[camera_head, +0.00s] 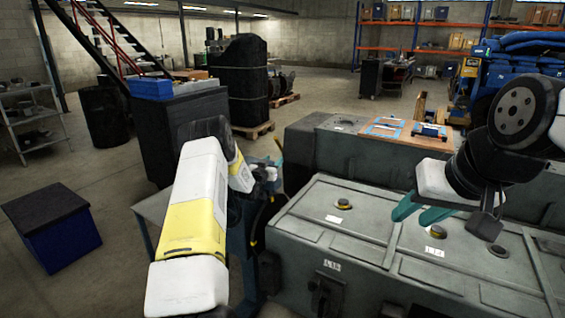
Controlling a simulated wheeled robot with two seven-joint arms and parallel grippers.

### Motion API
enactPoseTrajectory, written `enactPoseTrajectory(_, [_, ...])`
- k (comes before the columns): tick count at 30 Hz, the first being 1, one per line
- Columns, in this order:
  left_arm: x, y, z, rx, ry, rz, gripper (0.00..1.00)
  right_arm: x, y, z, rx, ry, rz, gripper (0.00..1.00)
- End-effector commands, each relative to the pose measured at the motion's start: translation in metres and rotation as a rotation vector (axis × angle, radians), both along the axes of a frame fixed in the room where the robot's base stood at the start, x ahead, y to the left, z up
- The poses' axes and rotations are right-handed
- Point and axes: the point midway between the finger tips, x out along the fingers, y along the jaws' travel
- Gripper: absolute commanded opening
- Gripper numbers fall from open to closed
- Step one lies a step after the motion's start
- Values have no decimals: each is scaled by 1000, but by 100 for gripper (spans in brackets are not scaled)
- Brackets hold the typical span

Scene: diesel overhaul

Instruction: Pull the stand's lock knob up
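My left arm, white and yellow, reaches forward in the left middle of the view. My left gripper (277,165) is at its far end, beside the near-left corner of the grey machine block; it is small and partly hidden, so its finger gap is unclear. Blue stand parts (248,225) show low beside the block, largely covered by my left arm. I cannot pick out the lock knob; it may be hidden there. My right gripper (412,213) hangs above the grey block's top (385,245). Its teal fingers are apart, with nothing seen between them.
Yellow-rimmed caps (343,204) stand on the block's top. A wooden board with blue-framed items (385,127) lies behind. A dark cabinet (178,128) with a blue bin (151,88) stands beyond my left arm. A blue box (52,230) sits on the floor at left, with open floor around it.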

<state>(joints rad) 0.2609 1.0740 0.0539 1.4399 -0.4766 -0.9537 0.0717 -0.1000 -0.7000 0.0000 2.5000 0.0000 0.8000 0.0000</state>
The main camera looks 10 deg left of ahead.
Motion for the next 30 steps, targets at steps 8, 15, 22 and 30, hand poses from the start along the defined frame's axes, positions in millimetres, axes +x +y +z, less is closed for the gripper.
enactPoseTrajectory(8, [0,0,0,0,0,0,0,0,0,0,0,0,0,36])
enactPoseTrajectory(15, [0,0,0,1,0,0,0,0,0,0,0,0,0,36])
enactPoseTrajectory(22, [0,0,0,1,0,0,0,0,0,0,0,0,0,36])
enactPoseTrajectory(30, [0,0,0,1,0,0,0,0,0,0,0,0,0,36])
